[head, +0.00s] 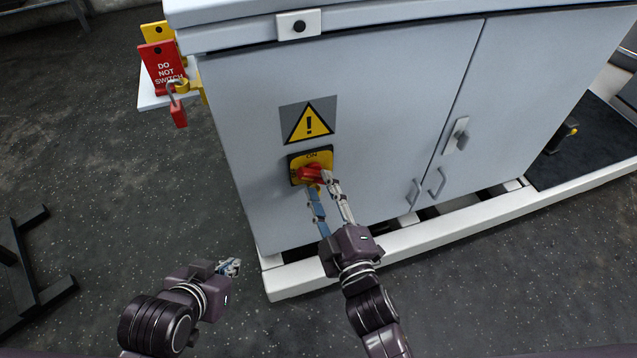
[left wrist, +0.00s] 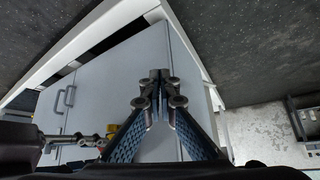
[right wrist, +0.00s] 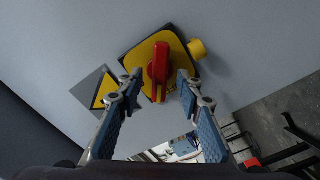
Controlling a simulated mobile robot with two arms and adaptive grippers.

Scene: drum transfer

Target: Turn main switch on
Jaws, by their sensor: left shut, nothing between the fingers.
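The main switch is a red rotary handle (head: 310,174) on a yellow plate (head: 325,160) on the grey cabinet door, with "ON" readable at the plate's top. My right gripper (head: 326,182) is at the switch. In the right wrist view, its two fingers (right wrist: 158,84) are apart, one on each side of the red handle (right wrist: 160,65). I see gaps beside the handle; whether a finger touches it I cannot tell. My left gripper (head: 234,267) is shut and empty, low and left of the cabinet; its closed fingertips show in the left wrist view (left wrist: 158,88).
A yellow warning sign (head: 308,122) is above the switch. A red "DO NOT SWITCH" tag (head: 162,66) and a red padlock (head: 178,112) are at the cabinet's left side. A white base beam (head: 420,237) runs along the cabinet's foot. Open floor (head: 90,170) lies left.

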